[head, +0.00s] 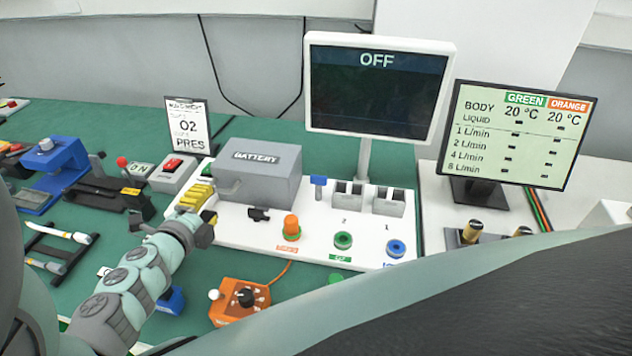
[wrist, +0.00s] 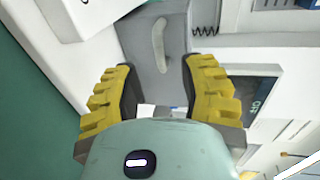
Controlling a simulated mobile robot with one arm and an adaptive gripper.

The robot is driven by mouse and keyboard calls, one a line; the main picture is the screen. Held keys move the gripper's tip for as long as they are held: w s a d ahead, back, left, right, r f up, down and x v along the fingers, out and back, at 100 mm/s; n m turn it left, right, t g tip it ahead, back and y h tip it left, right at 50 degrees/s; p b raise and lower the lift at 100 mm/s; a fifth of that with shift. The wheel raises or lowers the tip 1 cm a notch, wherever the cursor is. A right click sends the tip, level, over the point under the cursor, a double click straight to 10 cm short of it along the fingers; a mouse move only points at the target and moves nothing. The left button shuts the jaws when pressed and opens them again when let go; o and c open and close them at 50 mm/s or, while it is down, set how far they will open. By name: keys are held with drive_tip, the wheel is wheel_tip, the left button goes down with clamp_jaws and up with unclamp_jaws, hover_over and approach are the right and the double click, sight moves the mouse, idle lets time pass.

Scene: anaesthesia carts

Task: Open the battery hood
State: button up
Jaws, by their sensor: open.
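The battery hood (head: 258,172) is a grey box with "BATTERY" on its top face. It is closed on the white panel. A light grey bar handle (head: 229,188) is on its left side. The wrist view shows the hood's grey side (wrist: 178,75) and the handle (wrist: 159,45). My gripper (head: 204,199) is just left of the hood, facing the handle side. In the wrist view my gripper (wrist: 158,72) has its yellow fingers wide apart and nothing between them. The handle appears beyond the fingertips, roughly centred between them, apart from both.
The white panel (head: 310,245) carries an orange knob (head: 291,227), green and blue ports and a blue switch. A monitor reading "OFF" (head: 378,90) stands behind. A red-switch box (head: 173,172) is left of the hood. An orange box (head: 240,300) lies in front.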

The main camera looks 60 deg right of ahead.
sight(219, 191)
drive_tip(key=x, duration=0.5)
drive_tip(key=shift+d, duration=0.1)
drive_tip(key=shift+d+f, duration=0.15)
drive_tip(key=shift+d, duration=0.35)
drive_tip(key=shift+c, duration=0.3)
drive_tip(key=shift+a, duration=0.1)
clamp_jaws()
drive_tip(key=shift+w, duration=0.1)
